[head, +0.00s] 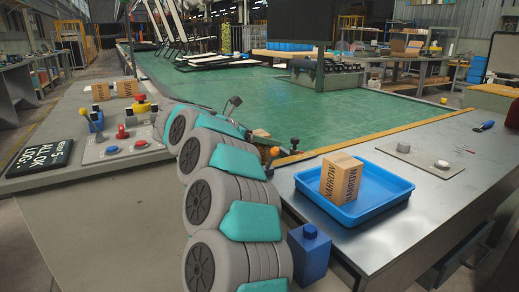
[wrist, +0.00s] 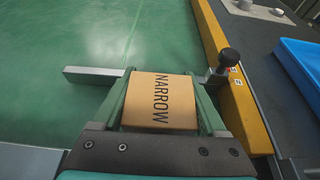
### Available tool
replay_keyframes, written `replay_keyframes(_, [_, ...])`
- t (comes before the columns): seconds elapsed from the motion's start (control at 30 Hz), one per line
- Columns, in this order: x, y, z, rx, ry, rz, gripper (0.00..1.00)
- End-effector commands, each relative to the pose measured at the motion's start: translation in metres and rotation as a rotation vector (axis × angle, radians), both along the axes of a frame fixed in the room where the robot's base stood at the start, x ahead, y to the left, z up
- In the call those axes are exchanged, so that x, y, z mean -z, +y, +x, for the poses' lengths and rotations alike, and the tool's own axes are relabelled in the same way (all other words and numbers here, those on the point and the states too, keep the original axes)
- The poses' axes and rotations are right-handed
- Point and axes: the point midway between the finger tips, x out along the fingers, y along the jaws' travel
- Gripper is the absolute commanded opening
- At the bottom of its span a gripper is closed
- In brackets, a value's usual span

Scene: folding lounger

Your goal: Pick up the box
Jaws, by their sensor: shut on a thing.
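A tan box (wrist: 160,104) marked "NARROW" sits between the fingers of my gripper (wrist: 161,84) in the wrist view. My gripper is shut on it, one finger along each side, over the green surface near its yellow edge. In the head view a small part of this box (head: 261,133) shows past the end of my arm; the rest is hidden. I cannot tell its height above the surface. Another "NARROW" box (head: 341,178) stands upright in a blue tray (head: 374,209) on the right grey counter.
The green table (head: 260,92) is largely clear, with a yellow edge strip (head: 385,131). A left counter holds small boxes (head: 127,88), a control panel (head: 122,143) and a black sign (head: 40,157). A dark-knobbed post (wrist: 229,60) stands close right of my gripper.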

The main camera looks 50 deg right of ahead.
Motion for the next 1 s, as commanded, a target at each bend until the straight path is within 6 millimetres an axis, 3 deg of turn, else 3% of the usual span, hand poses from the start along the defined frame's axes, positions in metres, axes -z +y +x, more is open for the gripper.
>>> replay_keyframes(0.53, [-0.004, -0.002, 0.004, 0.001, -0.002, -0.001, 0.26])
replay_keyframes(1.0, [-0.037, -0.001, 0.004, 0.001, -0.001, 0.0, 0.26])
